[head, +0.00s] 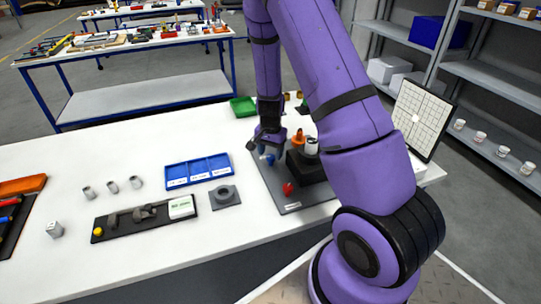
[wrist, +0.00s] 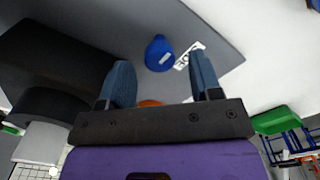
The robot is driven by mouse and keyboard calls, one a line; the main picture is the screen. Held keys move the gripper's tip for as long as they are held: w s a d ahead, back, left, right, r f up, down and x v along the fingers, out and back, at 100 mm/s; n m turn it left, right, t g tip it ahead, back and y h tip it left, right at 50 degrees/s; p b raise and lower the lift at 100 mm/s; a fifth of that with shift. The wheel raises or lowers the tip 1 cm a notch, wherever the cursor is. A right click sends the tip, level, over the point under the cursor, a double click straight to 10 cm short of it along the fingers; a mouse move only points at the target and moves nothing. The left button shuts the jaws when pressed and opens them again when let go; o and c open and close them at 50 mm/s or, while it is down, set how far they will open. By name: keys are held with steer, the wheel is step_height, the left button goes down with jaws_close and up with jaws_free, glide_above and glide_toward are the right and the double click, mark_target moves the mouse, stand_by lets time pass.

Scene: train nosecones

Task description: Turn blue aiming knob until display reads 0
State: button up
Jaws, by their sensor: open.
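The blue aiming knob (wrist: 158,53) stands on a dark grey plate (wrist: 213,35), beside a small white label (wrist: 188,55) whose marks I cannot read. My gripper (wrist: 165,80) is open, its two blue fingers spread, with the knob beyond the fingertips and apparently between their lines. In the head view my gripper (head: 265,152) is low over the left part of the plate (head: 300,202), close to the blue knob (head: 271,159). Whether a finger touches the knob I cannot tell. No readable display number shows.
On the plate are a red knob (head: 288,189), an orange knob (head: 298,137) and a black block (head: 305,167). A gridded board (head: 421,118) stands at the right. A blue tray (head: 197,172), green bin (head: 243,106) and grey ring block (head: 225,196) are nearby. White table is free in front.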

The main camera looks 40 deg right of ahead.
step_height(320, 180, up, 9)
stand_by(0.3)
stand_by(0.5)
step_height(320, 180, up, 11)
steer(key=n+t+y, duration=0.1)
steer(key=n, duration=0.2)
glide_above(270, 156)
steer(key=s+a, duration=0.3)
steer(key=a, duration=0.2)
steer(key=s+a+r+n+t, duration=0.2)
steer(key=s+a+r+n, duration=0.15)
steer(key=s+r, duration=0.4)
steer(key=s+a+r+n+t, duration=0.1)
steer(key=s+a+r+n, duration=0.1)
steer(key=s+r, duration=0.3)
steer(key=s+a+r+n+t+h, duration=0.1)
steer(key=s+r, duration=0.4)
steer(key=s, duration=0.6)
steer(key=a+n, duration=0.1)
steer(key=n, duration=0.1)
steer(key=shift+a+r+n, duration=0.2)
steer(key=shift+r+n, duration=0.1)
steer(key=shift+n, duration=0.05)
